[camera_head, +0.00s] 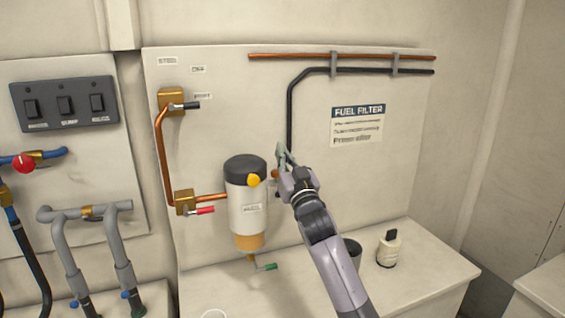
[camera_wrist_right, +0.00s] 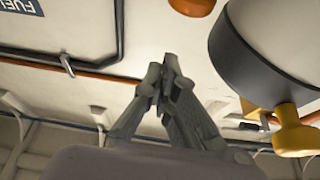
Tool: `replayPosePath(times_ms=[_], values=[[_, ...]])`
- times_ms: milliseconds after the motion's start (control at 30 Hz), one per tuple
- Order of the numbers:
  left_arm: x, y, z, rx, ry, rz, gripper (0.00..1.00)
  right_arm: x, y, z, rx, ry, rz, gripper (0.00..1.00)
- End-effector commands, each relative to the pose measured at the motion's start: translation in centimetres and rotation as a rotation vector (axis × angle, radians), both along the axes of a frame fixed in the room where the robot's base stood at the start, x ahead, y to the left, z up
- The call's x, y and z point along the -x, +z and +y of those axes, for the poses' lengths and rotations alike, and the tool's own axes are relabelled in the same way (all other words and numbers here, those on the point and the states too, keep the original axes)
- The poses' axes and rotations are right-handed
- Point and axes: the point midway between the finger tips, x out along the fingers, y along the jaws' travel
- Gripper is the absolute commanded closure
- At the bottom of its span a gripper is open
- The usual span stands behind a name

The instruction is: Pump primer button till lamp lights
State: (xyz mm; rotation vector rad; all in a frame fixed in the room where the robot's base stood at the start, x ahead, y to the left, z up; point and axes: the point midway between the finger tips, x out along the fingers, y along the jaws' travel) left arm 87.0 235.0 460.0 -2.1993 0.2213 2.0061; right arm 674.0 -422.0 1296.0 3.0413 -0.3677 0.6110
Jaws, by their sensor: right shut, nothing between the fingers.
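The fuel filter, a white canister with a black cap (camera_head: 245,168) and an amber bottom, is mounted on the cream panel. The yellow primer button (camera_head: 253,181) sticks out from the cap's front; it also shows at the right of the right wrist view (camera_wrist_right: 294,132). My right gripper (camera_head: 281,152) is shut and empty, right of the cap and apart from the button. Its fingertips meet in the wrist view (camera_wrist_right: 165,72). A small orange round part (camera_wrist_right: 192,4) is beside the filter; I cannot tell whether it is the lamp or lit. My left gripper is out of view.
Red-handled (camera_head: 203,210) and green-handled (camera_head: 266,267) valves sit left of and below the filter. A black pipe (camera_head: 290,105) runs down behind my right gripper. A dark cup (camera_head: 353,250) and a white bottle (camera_head: 389,248) stand on the ledge. Open air lies in front of the button.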

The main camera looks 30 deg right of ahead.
Motion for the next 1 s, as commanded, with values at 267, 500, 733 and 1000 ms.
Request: replayPosePath(times_ms=[267, 500, 733, 1000], values=[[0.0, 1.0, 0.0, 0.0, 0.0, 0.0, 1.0, -0.2, -3.6, 0.1, -0.002, 0.0, 0.003, 1.0], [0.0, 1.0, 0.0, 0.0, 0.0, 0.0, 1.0, -0.1, -4.1, 0.1, 0.0, 0.001, 0.0, 1.0], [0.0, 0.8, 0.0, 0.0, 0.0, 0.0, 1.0, -0.1, -4.4, 0.1, -0.001, 0.001, 0.001, 1.0], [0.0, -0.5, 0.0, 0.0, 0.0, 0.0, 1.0, -0.2, -6.3, 0.1, -0.001, 0.001, 0.001, 1.0]])
